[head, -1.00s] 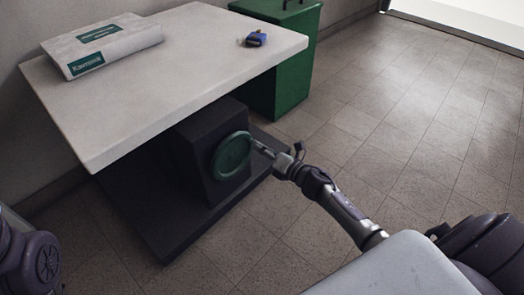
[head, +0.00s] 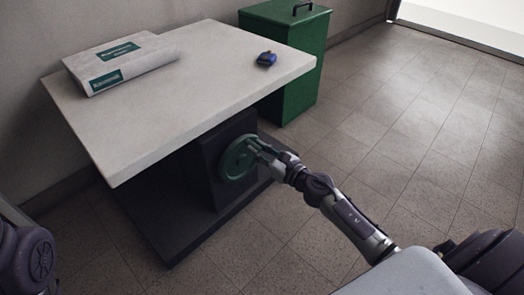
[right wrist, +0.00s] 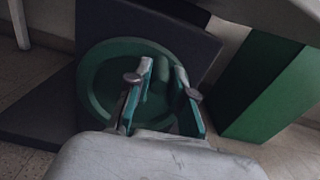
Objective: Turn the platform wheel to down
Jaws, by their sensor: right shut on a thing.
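The platform wheel (head: 227,167) is a green disc with a raised rim, upright on the side of the dark pedestal (head: 211,188) under the table. In the right wrist view the wheel (right wrist: 97,88) fills the middle, with a green knob (right wrist: 159,90) standing out from its face. My right gripper (head: 254,146) is at the upper right part of the wheel. In the right wrist view its two fingers (right wrist: 164,74) stand on either side of the knob and are shut on it. My left gripper is out of view.
The pale tabletop (head: 190,110) overhangs the pedestal and wheel. A green bin (head: 297,85) stands behind the table. The tiled floor (head: 420,150) at the right is clear.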

